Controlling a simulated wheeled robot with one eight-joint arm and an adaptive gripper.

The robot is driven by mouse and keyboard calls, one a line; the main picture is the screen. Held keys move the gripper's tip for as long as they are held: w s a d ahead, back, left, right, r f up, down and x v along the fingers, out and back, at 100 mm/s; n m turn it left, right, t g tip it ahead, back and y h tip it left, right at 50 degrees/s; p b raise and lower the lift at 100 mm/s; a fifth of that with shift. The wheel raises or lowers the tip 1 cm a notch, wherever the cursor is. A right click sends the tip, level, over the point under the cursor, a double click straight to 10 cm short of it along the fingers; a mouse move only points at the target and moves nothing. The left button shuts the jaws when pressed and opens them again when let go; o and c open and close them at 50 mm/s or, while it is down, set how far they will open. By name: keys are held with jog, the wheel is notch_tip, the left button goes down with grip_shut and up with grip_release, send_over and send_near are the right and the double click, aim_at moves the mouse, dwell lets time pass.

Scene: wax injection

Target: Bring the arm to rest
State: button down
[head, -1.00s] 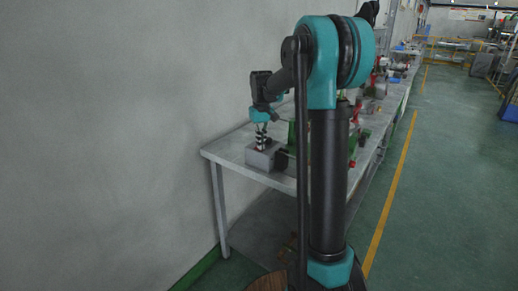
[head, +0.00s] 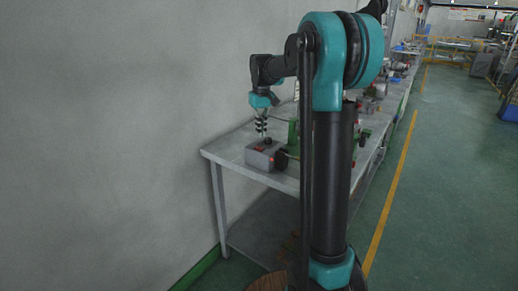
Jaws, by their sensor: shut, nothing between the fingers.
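My arm stands in front of a long grey workbench (head: 229,148), with its forearm reaching left over the near end of it. My gripper (head: 261,131) hangs pointing down at the wrist, above a grey block-shaped device (head: 259,159) with red parts on the bench. The gripper is small in the view; it is shut and nothing shows in it. A small gap shows between its tips and the dark knob (head: 268,141) on top of the device. My column hides part of the bench behind it.
Green equipment (head: 293,132) stands on the bench just right of the device. More machines line the bench toward the back. A grey wall (head: 110,130) runs close along the left. The green floor (head: 440,200) right of the yellow line (head: 393,190) is clear.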

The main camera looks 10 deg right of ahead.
jog(key=shift+r, duration=0.65)
jog(key=s+d+f+m+t, duration=0.1)
jog(key=s+f+t, duration=0.1)
jog(key=s+f, duration=0.8)
jog(key=s+d+f+m+t, duration=0.2)
jog(key=s+f, duration=0.9)
jog(key=s, duration=0.9)
jog(key=shift+s+d, duration=0.15)
jog(key=shift+s, duration=0.05)
